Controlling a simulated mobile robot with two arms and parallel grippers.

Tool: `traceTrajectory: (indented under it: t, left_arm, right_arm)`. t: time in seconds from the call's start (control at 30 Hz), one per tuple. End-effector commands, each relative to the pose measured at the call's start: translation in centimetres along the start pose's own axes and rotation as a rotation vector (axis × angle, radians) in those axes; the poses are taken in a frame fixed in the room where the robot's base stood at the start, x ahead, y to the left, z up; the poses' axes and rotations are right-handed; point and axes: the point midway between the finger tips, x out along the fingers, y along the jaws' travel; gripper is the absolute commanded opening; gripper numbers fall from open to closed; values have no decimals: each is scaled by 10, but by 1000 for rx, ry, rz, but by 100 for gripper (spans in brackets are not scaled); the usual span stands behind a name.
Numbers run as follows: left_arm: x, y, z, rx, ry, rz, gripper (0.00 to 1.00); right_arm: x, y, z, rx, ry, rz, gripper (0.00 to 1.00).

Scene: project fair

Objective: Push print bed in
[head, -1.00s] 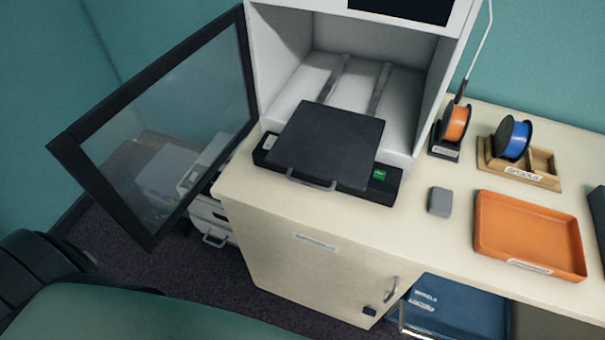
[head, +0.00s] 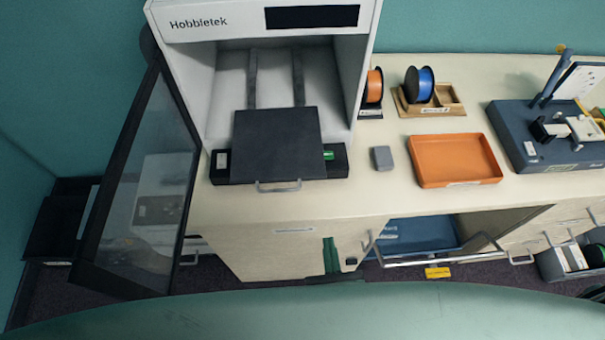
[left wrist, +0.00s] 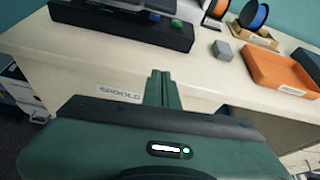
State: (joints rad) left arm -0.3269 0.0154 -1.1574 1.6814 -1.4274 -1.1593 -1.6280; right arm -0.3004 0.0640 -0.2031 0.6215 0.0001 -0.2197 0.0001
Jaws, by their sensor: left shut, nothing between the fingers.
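The print bed (head: 277,140) is a dark square plate at the front of the white printer (head: 178,75). It sticks out of the open chamber over a black base strip (head: 335,166) with a green button, and a metal handle (head: 278,187) is on its front. In the left wrist view the bed's front and black base (left wrist: 120,22) show at the top, partly cut off. My left gripper (head: 328,243) is shut and empty, in front of the cabinet, below and right of the handle, apart from the bed. Its green fingers also show in the left wrist view (left wrist: 160,75). My right gripper is not in view.
The printer's glass door (head: 140,190) hangs open at the left. A grey block (head: 382,157), an orange tray (head: 453,160), spools (head: 419,84) and a blue-grey device (head: 540,140) stand to the right. The counter's front edge lies between gripper and bed.

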Motion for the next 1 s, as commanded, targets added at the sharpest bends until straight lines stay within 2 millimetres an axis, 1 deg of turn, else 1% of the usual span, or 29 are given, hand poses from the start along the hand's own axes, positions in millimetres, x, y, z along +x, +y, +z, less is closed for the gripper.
traceTrajectory:
  t: [0.03, 0.1, 0.17, 0.27, 0.37, 0.7, 0.77, 0.9, 1.0]
  left_arm:
    - [-13, -6, 24, 30, -43, -2, 0]
    - [-22, -9, 43, 65, -85, 2, 0]
    - [-25, -10, 51, 80, -104, 6, 0]
    - [-20, -10, 53, 88, -113, 9, 0]
    - [-5, -10, 52, 86, -115, 8, 0]
    - [68, -10, 57, 84, -114, 8, 0]
    - [78, -9, 59, 84, -113, 8, 0]
    - [96, -10, 70, 83, -113, 6, 0]
    - [104, -11, 74, 85, -111, 6, 0]
  right_arm:
    - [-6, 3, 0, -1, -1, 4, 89]
    - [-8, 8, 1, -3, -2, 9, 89]
    - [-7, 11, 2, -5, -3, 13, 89]
    - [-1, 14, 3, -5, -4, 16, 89]
    - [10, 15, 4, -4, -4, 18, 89]
    - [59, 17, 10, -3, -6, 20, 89]
    - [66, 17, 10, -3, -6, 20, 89]
    - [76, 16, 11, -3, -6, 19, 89]
    - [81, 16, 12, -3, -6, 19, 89]
